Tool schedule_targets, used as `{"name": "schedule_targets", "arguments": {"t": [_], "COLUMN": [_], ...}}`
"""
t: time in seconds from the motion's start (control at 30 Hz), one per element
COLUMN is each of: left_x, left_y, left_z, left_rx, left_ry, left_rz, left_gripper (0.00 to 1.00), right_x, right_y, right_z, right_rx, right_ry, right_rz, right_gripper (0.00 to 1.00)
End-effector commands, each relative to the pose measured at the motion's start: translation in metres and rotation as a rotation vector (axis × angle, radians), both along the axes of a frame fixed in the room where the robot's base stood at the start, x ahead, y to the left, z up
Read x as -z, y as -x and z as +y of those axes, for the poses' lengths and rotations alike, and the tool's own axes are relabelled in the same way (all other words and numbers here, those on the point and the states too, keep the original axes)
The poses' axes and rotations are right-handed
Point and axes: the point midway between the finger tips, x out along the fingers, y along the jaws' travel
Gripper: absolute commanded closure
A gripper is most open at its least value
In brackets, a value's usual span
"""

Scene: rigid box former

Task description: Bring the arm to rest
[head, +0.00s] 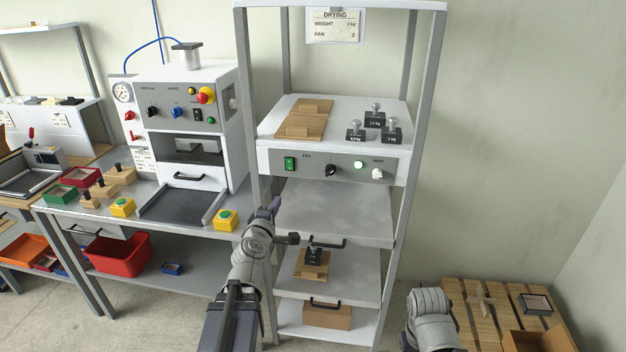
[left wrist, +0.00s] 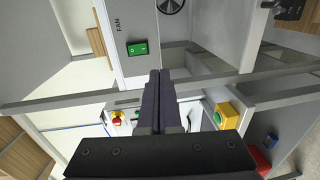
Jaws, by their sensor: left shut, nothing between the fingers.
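My left arm comes up from the bottom of the head view. Its gripper (head: 275,207) is in front of the left side of the drying rack (head: 262,160), near the upper shelf. In the left wrist view the two dark fingers (left wrist: 158,100) lie together, shut with nothing between them. The rack's green switch (left wrist: 138,48) shows just beyond the fingertips. Part of my right arm (head: 430,318) shows at the bottom right of the head view; its gripper is not visible.
The rack holds wooden boards (head: 306,118) and weights (head: 375,115) on top. A weight (head: 314,255) sits on a board on a lower shelf. Left stands a press machine (head: 190,110) on a bench with yellow button boxes (head: 226,220). A pallet (head: 460,295) lies right.

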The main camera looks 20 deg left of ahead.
Motion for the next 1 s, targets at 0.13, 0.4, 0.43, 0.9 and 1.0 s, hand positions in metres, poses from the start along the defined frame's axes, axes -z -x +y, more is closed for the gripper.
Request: {"name": "schedule_targets", "arguments": {"t": [0.13,0.4,0.43,0.9,1.0], "left_x": [0.001,0.046,0.056,0.190,0.193], "left_y": [-0.001,-0.013,-0.011,0.158,0.185], "left_z": [-0.004,-0.126,-0.147,-0.326,-0.325], "left_rx": [0.010,0.378,0.445,1.468,1.573], "left_ry": [-0.007,-0.243,-0.289,-1.132,-1.237], "left_rz": [0.007,0.231,0.272,1.021,1.140], "left_gripper": [1.00,1.00,1.00,1.00,1.00], "right_x": [0.000,0.000,0.000,0.000,0.000], "right_y": [0.000,0.000,0.000,0.000,0.000], "right_z": [0.000,0.000,0.000,0.000,0.000], "right_rx": [0.000,0.000,0.000,0.000,0.000], "right_ry": [0.000,0.000,0.000,0.000,0.000], "right_rz": [0.000,0.000,0.000,0.000,0.000], "right_gripper": [1.00,1.00,1.00,1.00,1.00]}}
